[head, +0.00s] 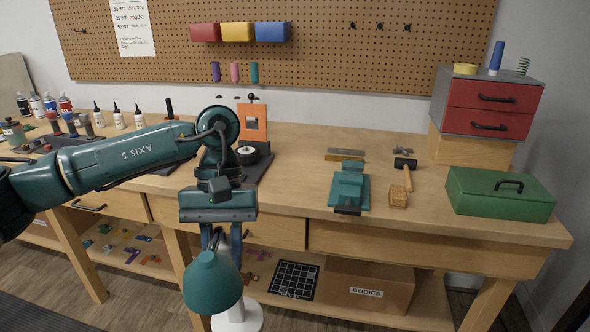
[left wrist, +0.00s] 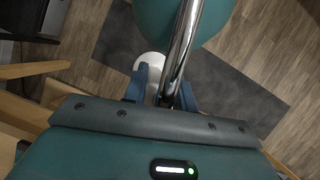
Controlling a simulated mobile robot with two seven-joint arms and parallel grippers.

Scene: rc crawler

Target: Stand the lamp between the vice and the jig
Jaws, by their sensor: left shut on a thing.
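The lamp has a teal shade (head: 212,280), a white round base (head: 240,318) and a chrome pole (left wrist: 185,45). My left gripper (head: 221,240) is shut on the lamp's pole and holds it in front of the bench, below the top's front edge. In the left wrist view the blue fingers (left wrist: 165,92) close around the pole. The teal vice (head: 349,190) stands near the bench's front edge, right of my arm. What looks like the jig, an orange upright plate (head: 252,122) on a dark base, stands further back, partly hidden by my arm. My right gripper is not in view.
Bare bench top (head: 298,180) lies between the vice and the dark base. A mallet (head: 405,165), a wooden block (head: 398,197) and a green toolbox (head: 498,195) are right of the vice. A bar (head: 345,155) lies behind it. Bottles (head: 118,117) stand at the left.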

